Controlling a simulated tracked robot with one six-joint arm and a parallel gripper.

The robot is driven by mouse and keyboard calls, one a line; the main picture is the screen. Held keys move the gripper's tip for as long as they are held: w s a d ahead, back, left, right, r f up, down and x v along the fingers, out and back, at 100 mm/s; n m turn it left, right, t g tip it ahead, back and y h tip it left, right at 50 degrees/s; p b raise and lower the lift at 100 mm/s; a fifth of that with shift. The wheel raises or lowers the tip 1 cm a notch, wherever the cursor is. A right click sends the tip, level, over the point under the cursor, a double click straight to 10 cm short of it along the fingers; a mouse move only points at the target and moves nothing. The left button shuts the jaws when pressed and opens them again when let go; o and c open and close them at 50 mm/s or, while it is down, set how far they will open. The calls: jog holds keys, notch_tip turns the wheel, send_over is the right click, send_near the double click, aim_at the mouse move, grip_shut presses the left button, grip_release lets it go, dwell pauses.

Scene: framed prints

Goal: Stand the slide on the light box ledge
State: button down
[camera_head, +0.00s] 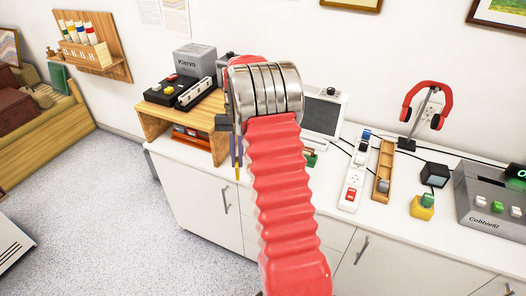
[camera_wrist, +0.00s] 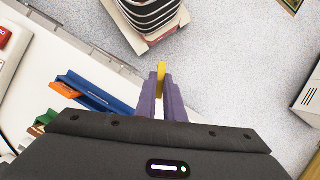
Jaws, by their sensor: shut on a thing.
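My gripper (camera_wrist: 161,88) has purple fingers and is shut on a narrow yellow piece, seen nearly edge-on, which I take to be the slide (camera_wrist: 161,67). In the head view, my gripper (camera_head: 233,150) shows left of my red arm, with the yellow slide (camera_head: 237,173) below its tips. They appear in front of the white counter, over its front side. A white-framed dark panel (camera_head: 322,112) stands on the counter behind my arm and may be the light box. My arm hides part of it, and I cannot make out its ledge.
A wooden stand (camera_head: 158,122) carries dark devices at the counter's left end. A power strip (camera_head: 352,185), a wooden tray (camera_head: 383,170), a headphone stand (camera_head: 425,110) and a grey toaster-like device (camera_head: 490,195) crowd the right. Open speckled floor (camera_head: 110,190) lies left.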

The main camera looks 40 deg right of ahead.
jog(key=w+a+n+h, duration=0.1)
jog(key=a+n, duration=0.3)
jog(key=a, duration=0.8)
jog(key=w+a+n+g+h, duration=0.1)
jog(key=w+a+n+h, duration=0.1)
jog(key=a, duration=1.1)
jog(key=shift+w+a+f+n, duration=0.15)
jog(key=shift+w+f+n, duration=0.2)
jog(key=shift+w+n, duration=0.65)
jog(key=shift+s, duration=0.4)
